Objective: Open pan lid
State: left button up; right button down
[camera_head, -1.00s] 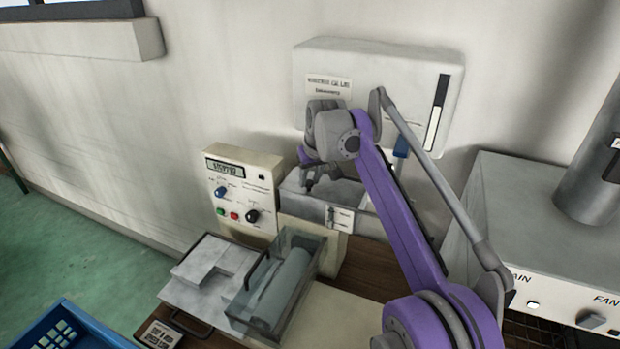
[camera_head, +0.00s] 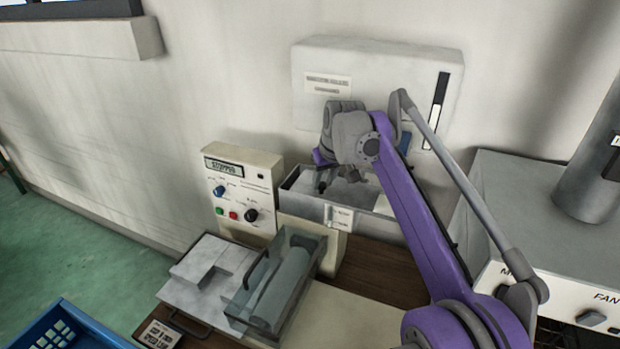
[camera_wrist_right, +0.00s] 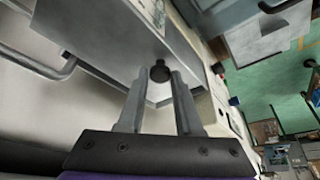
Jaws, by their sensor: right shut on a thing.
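The pan (camera_head: 312,208) is a grey rectangular metal box with a small latch and label on its front, beside the control unit in the head view. Grey lid surface (camera_head: 345,192) shows inside its rim at the right, partly hidden by my wrist. The left part of the opening looks dark and uncovered. My right gripper (camera_head: 323,184) reaches down over the pan. In the right wrist view its fingers (camera_wrist_right: 159,74) are closed around a small black knob (camera_wrist_right: 160,69), just under a grey metal panel. My left gripper is not in view.
A beige control unit (camera_head: 262,163) with display and knobs stands left of the pan. A clear-covered box with a roller (camera_head: 275,285) is in front. A white wall box (camera_head: 400,60) hangs behind; a grey machine (camera_head: 530,225) stands at right. A blue crate (camera_head: 75,325) is at lower left.

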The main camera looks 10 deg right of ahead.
aim_at(333, 194)
jog(key=s+d, duration=0.2)
jog(key=d, duration=0.1)
jog(key=c, duration=0.6)
grip_release()
jog(key=shift+r, duration=0.1)
jog(key=p+v, duration=0.1)
jog(key=v, duration=0.9)
jog(key=shift+s+r, duration=0.2)
jog(key=shift+r, duration=0.1)
